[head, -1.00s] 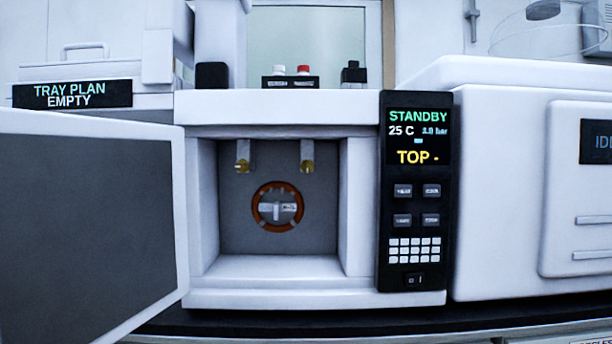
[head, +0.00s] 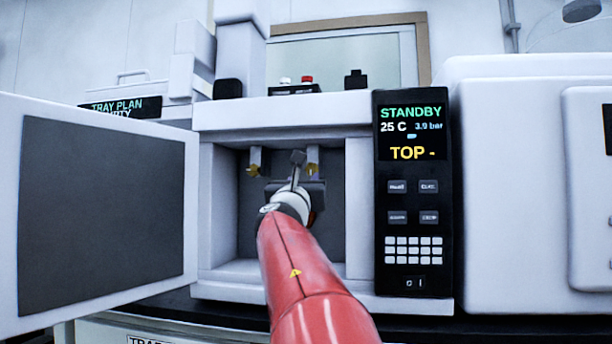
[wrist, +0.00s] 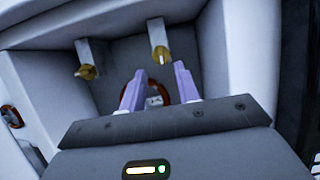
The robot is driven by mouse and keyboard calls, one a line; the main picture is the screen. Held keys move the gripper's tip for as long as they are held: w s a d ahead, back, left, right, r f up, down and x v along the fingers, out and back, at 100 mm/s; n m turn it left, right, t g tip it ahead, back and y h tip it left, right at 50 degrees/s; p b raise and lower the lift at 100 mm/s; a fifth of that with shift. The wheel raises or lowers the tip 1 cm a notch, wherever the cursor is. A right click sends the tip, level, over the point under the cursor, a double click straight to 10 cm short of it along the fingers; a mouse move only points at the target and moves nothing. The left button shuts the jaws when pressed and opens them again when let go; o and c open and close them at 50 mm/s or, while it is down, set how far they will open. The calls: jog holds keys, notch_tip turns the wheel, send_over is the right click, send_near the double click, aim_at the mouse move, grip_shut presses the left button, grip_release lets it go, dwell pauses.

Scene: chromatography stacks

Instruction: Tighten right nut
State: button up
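The right nut (head: 314,169) is a small brass fitting hanging from the roof of the open oven compartment. In the wrist view the right nut (wrist: 160,56) shows just beyond and between my fingertips. The left nut (head: 254,170) hangs beside it on a matching mount, and it also shows in the wrist view (wrist: 87,72). I see no contact with the nut.
The oven door (head: 100,215) stands open at the left. The control panel (head: 413,150) at the right reads STANDBY, 25 C and TOP. An orange ring (wrist: 163,88) is on the back wall, mostly hidden by my arm in the head view.

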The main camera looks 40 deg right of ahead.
aim_at(311, 169)
jog(key=p+x, duration=0.2)
jog(key=x, duration=0.3)
jog(key=shift+w+d+r, duration=0.15)
jog(key=shift+w+d, duration=0.05)
jog(key=shift+w+d+r, duration=0.1)
jog(key=shift+w+d, duration=0.2)
jog(key=shift+d, duration=0.1)
jog(key=c, duration=0.6)
